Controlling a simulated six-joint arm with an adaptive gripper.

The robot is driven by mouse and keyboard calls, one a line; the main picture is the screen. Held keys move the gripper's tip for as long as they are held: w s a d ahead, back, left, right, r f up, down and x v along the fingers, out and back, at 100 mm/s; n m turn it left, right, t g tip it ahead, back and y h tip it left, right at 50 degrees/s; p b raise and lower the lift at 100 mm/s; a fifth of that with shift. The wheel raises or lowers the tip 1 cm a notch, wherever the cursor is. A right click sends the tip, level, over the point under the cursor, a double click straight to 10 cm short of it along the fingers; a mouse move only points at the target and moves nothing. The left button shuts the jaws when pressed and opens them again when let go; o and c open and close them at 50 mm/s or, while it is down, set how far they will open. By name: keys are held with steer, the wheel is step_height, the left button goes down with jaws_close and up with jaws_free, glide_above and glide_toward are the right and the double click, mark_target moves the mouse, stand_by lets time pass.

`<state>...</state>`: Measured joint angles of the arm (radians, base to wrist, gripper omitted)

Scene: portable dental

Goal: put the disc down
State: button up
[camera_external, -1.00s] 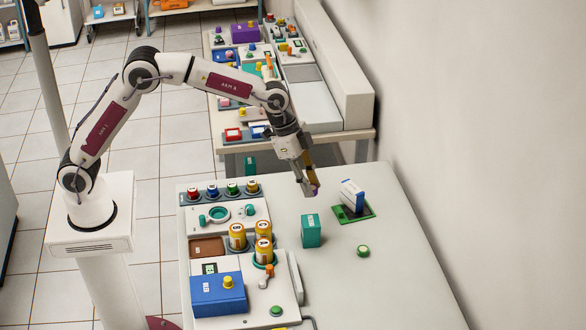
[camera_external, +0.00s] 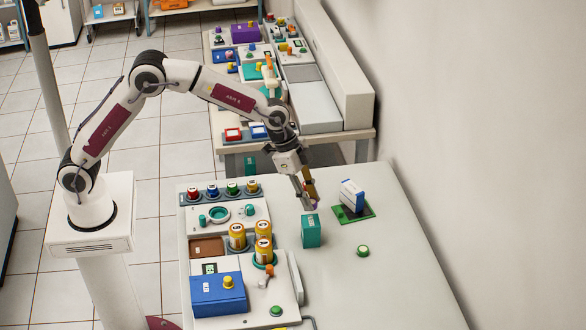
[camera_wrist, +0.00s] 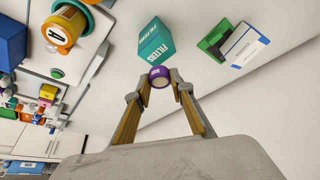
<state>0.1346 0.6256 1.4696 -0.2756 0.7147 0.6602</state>
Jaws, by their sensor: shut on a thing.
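A small purple disc with a pale face (camera_wrist: 159,77) is held between the fingertips of my gripper (camera_wrist: 160,84) in the wrist view. In the external view my gripper (camera_external: 310,205) points down over the white table, just behind a teal box (camera_external: 311,231). A bit of purple shows at its tips. The disc looks slightly above the table, but the exact gap cannot be told. In the wrist view the teal box, marked FILTERS (camera_wrist: 156,42), stands just beyond the disc.
A blue and white box (camera_external: 352,196) stands on a green mat (camera_external: 368,212) at the right. A green button-like piece (camera_external: 363,250) lies in front of it. The unit with orange jars (camera_external: 237,237) and a blue box (camera_external: 218,296) fills the left. The table's front right is clear.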

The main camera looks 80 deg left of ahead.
mark_target(309, 220)
steer(key=shift+f, duration=2.5)
steer(key=shift+f, duration=0.1)
steer(key=o, duration=0.8)
steer(key=shift+v, duration=6.1)
